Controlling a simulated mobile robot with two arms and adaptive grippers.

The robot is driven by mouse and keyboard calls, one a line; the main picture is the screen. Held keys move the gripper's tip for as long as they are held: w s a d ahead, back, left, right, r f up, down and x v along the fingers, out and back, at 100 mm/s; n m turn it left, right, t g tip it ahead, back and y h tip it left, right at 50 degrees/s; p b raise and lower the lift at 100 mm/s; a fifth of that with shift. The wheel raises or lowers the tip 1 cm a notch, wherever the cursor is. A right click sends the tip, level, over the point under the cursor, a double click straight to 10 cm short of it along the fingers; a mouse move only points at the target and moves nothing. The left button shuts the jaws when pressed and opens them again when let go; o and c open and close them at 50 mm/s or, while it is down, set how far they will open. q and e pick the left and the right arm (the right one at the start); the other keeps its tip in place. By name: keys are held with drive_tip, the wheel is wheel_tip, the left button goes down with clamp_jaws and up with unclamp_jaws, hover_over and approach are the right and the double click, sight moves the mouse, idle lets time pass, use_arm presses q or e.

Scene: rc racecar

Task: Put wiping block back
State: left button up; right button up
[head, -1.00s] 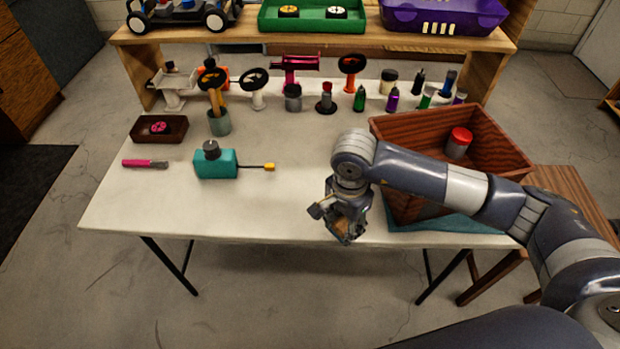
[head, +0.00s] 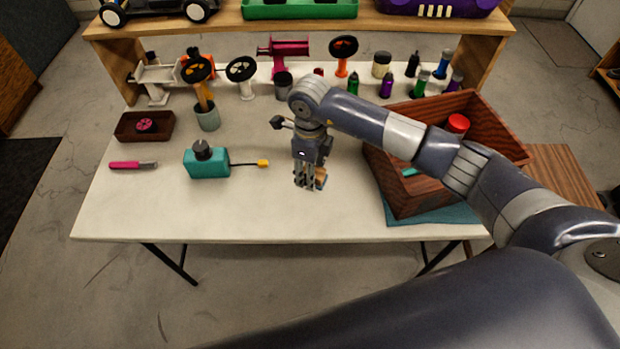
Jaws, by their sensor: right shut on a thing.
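My right gripper (head: 309,183) is over the middle of the white table, to the left of the wooden crate. It is shut on a small block (head: 320,181), taken to be the wiping block, with a tan part and a bluish lower edge. The fingers hide much of the block. I cannot tell whether it touches the table top. My left gripper is not in view.
The wooden crate (head: 413,203) stands on a teal cloth (head: 460,214) at the table's right, holding a red-capped jar (head: 457,125). A teal box (head: 206,163), a pink-handled tool (head: 126,165) and a small brown tray (head: 128,128) lie left. The front table (head: 240,215) is clear.

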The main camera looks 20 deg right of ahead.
wheel_tip(320, 180, down, 4)
drive_tip(key=shift+f+p, duration=0.2)
drive_tip(key=shift+p, duration=0.1)
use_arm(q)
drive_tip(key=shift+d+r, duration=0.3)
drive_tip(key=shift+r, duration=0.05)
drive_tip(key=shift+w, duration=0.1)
use_arm(e)
drive_tip(key=shift+f, duration=0.1)
drive_tip(key=shift+f+b, duration=0.2)
drive_tip(key=shift+b, duration=0.1)
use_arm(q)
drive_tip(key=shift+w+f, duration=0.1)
use_arm(e)
drive_tip(key=o, duration=1)
drive_tip(key=shift+r, duration=0.1)
drive_tip(key=shift+r, duration=0.15)
use_arm(q)
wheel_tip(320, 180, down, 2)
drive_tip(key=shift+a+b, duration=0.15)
drive_tip(key=shift+b, duration=0.7)
use_arm(e)
wheel_tip(320, 180, up, 12)
drive_tip(key=shift+r, duration=0.1)
drive_tip(key=shift+a, duration=0.1)
